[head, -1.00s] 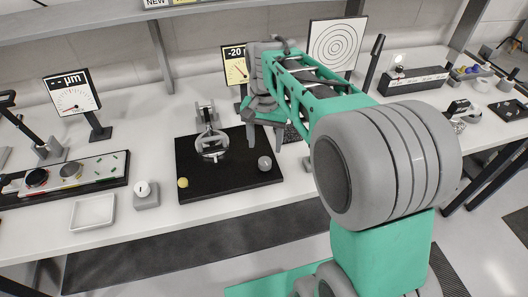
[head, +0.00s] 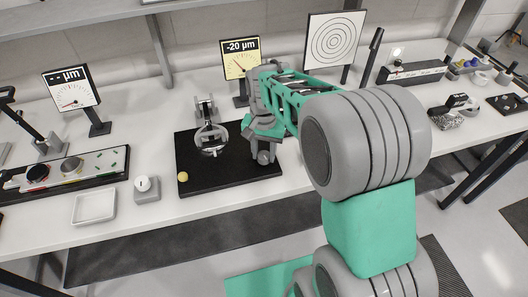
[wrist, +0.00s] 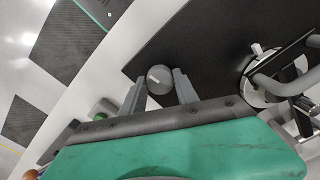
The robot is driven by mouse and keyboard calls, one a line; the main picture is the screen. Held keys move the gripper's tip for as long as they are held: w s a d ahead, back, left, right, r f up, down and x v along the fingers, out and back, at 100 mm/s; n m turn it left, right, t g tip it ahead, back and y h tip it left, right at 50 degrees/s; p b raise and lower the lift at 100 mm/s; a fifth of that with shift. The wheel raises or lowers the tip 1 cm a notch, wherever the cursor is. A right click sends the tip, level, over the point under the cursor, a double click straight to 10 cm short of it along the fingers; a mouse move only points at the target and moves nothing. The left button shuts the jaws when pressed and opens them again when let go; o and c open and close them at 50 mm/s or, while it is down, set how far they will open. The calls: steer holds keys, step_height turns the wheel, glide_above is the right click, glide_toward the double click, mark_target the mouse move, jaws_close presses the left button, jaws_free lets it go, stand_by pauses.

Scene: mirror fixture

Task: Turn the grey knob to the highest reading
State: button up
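The grey knob (head: 264,158) is a round ball at the right front of the black board (head: 215,182). My gripper (head: 263,148) is lowered over it from above. In the wrist view, the grey knob (wrist: 160,77) sits between my two spread fingertips, with a narrow gap visible on each side. The gripper is open. A yellow display (head: 240,60) behind the board reads -20 µm, with a dial and needle below the number. A round mirror in a mount (head: 211,137) stands on the board, and it shows partly in the wrist view.
A yellow knob (head: 183,177) is at the board's left front. A white display (head: 71,90) with a dash before µm stands at the left. A grey block with a white knob (head: 146,189) and a white tray (head: 94,206) are left of the board. A ringed target (head: 332,40) stands behind.

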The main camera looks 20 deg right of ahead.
jaws_close()
steer(key=shift+n, duration=0.3)
steer(key=n, duration=0.5)
steer(key=shift+b, duration=0.35)
steer(key=n, duration=0.6)
steer(key=shift+n, duration=0.3)
steer(key=n+b, duration=0.1)
steer(key=n, duration=1.2)
steer(key=shift+n, duration=0.3)
